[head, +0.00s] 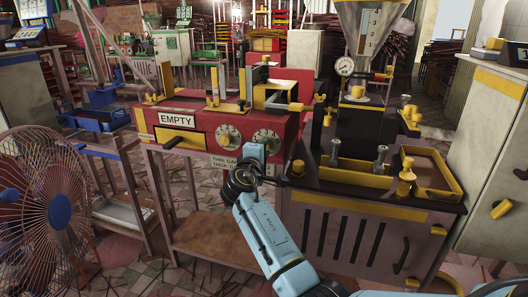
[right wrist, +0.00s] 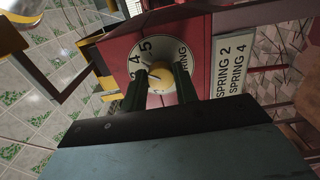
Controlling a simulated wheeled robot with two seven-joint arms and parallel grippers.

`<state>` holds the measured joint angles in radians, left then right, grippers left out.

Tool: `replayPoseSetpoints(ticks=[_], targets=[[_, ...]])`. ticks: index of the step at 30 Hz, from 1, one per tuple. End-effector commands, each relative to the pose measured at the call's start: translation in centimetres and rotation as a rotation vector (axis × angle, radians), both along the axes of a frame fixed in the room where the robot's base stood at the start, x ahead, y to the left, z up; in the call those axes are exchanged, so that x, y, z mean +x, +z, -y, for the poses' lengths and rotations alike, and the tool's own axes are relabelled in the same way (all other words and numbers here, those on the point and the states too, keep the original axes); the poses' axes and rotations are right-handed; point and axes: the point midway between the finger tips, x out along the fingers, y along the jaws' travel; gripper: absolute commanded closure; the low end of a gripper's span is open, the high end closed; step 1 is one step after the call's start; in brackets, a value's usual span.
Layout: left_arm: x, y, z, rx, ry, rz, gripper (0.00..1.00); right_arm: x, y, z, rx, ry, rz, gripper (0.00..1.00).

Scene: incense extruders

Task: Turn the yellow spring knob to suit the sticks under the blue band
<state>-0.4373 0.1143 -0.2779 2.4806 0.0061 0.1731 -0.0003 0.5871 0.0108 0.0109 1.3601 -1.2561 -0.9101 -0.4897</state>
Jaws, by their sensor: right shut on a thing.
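The yellow knob (right wrist: 158,80) sits at the centre of a white dial (right wrist: 118,58) marked with 4, 5 and the word SPRING. My right gripper (right wrist: 160,85) has its two dark fingers on opposite sides of the knob and is shut on it. The setting the knob points to cannot be read. In the head view, my right gripper (head: 257,152) is at the front of the red machine (head: 293,105), by its right-hand dial (head: 268,139). A label (right wrist: 232,62) beside the dial reads SPRING 2 and SPRING 4. I cannot make out a blue band. My left gripper is out of view.
A second dial (head: 228,135) and an EMPTY sign (head: 177,120) are on the machine's front. A dark-topped cabinet (head: 350,225) with yellow fittings stands close on the right. A fan (head: 35,205) stands at far left.

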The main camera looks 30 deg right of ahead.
Motion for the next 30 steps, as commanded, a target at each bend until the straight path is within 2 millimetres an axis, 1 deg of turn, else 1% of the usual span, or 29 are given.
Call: replayPoseSetpoints(ticks=[12, 13, 17, 18, 26, 30], targets=[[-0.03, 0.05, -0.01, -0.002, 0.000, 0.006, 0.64, -0.01, -0.19, -0.08, 0.006, 0.001, 0.001, 0.93], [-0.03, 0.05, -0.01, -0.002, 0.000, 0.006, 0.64, -0.01, -0.19, -0.08, 0.006, 0.001, 0.001, 0.68], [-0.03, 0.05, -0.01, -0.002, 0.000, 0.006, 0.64, -0.01, -0.15, -0.07, 0.006, 0.000, 0.002, 0.51], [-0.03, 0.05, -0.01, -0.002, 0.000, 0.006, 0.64, -0.01, -0.13, -0.06, 0.006, 0.000, 0.002, 0.49], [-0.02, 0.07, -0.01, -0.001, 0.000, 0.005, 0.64, -0.03, -0.04, -0.07, 0.004, 0.000, 0.003, 0.49], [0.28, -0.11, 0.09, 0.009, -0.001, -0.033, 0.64, -0.55, 0.05, -0.72, 0.004, 0.001, 0.003, 0.49]])
